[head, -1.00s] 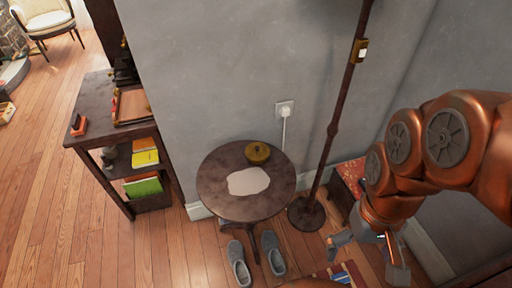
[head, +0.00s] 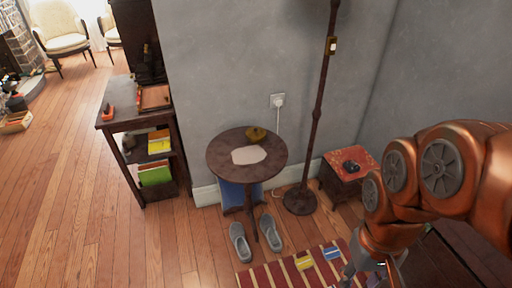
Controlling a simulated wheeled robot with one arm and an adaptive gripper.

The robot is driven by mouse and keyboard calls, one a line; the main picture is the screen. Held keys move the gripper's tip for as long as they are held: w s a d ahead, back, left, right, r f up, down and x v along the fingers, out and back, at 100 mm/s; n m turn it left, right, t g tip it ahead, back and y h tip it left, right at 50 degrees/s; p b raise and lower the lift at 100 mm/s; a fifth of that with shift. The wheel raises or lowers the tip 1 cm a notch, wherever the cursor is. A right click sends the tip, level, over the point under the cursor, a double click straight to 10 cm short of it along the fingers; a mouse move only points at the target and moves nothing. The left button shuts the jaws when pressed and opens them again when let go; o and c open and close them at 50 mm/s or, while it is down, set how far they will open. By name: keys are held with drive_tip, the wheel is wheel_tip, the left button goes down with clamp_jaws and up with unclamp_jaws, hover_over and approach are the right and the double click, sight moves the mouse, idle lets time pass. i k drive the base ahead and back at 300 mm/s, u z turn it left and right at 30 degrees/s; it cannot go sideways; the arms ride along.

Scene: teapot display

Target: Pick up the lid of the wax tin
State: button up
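I cannot make out for certain which object is the wax tin or its lid. A small yellow item (head: 304,262) and a small blue item (head: 331,253) lie on the striped rug (head: 270,276). A small black object (head: 350,167) sits on the red-topped box (head: 341,177). My gripper (head: 362,279) points down at the bottom edge, right of the blue item. Its fingertips are partly cut off, so its opening and contents are unclear.
A pale irregular patch (head: 249,155) is on the round table. Grey slippers (head: 240,243) lie in front of it. A floor lamp (head: 300,200) stands between table and red-topped box. A dark shelf (head: 146,124) stands left.

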sight(254, 133)
drive_tip(key=u, duration=1.75)
drive_tip(key=i, duration=2.05)
drive_tip(key=z, duration=0.9)
drive_tip(key=i, duration=0.65)
drive_tip(key=z, duration=0.75)
